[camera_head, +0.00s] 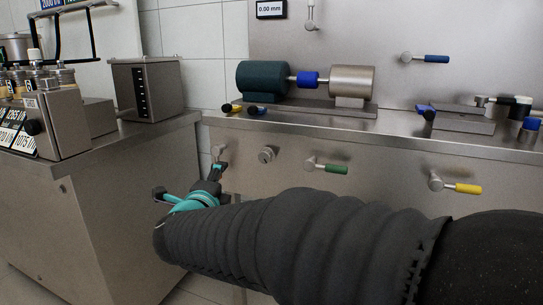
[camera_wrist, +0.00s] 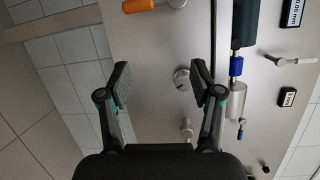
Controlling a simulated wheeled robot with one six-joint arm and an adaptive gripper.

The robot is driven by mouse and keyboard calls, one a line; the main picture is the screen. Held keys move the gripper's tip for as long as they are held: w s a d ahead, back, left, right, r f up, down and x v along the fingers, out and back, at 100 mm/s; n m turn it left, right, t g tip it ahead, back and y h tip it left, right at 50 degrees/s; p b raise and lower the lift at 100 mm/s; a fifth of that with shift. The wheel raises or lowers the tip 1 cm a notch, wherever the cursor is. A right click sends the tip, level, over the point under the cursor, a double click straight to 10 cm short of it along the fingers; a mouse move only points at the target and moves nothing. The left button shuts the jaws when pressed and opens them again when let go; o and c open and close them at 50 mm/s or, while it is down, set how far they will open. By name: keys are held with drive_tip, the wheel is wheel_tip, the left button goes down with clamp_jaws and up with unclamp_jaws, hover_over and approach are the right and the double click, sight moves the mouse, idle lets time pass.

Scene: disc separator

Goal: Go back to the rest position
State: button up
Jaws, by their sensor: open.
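My gripper (camera_head: 190,184) is in front of the steel bench front, left of the middle of the head view. The wrist view shows its two fingers (camera_wrist: 160,74) spread apart with nothing between them. A round metal fitting (camera_wrist: 182,78) on the bench front shows close to the right finger, apparently behind it; I cannot tell the gap. A lever with an orange handle (camera_wrist: 138,5) is at the top edge of the wrist view. My arm crosses the lower right of the head view and hides part of the bench front.
The bench front carries levers with green (camera_head: 335,169) and yellow (camera_head: 466,188) handles. A dark motor (camera_head: 263,79), blue coupling (camera_head: 308,79) and silver cylinder (camera_head: 352,82) sit on top. A steel cabinet (camera_head: 120,195) stands at left. A blue-handled lever (camera_head: 435,59) is on the back wall.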

drive_tip(key=s+a+f+n+g+y, duration=0.2)
drive_tip(key=a+f+n+y, duration=0.25)
drive_tip(key=a+n, duration=0.2)
drive_tip(key=s+d+f+n+g+y+p, duration=0.25)
drive_tip(key=s+f+n+g+y, duration=0.2)
drive_tip(key=s+n+g, duration=0.55)
drive_tip(key=s+d+f+n+h, duration=0.1)
drive_tip(key=s+d+n+h, duration=0.15)
drive_tip(key=d, duration=0.35)
drive_tip(key=s+d+f+n+g+h+p, duration=0.1)
drive_tip(key=s+d+n, duration=0.1)
drive_tip(key=s+d, duration=0.3)
drive_tip(key=s+d+f+n+h, duration=0.1)
drive_tip(key=s+d+n, duration=0.15)
drive_tip(key=d, duration=0.55)
drive_tip(key=s+d+r+m+h+p, duration=0.1)
drive_tip(key=s+d+r, duration=0.1)
drive_tip(key=d, duration=0.5)
drive_tip(key=s+d+r+m+t+h+p, duration=0.1)
drive_tip(key=s+d+r+m+h+p, duration=0.1)
drive_tip(key=d, duration=0.5)
drive_tip(key=shift+s+d+r+t, duration=0.3)
drive_tip(key=shift+s+r, duration=0.3)
drive_tip(key=shift+s, duration=0.2)
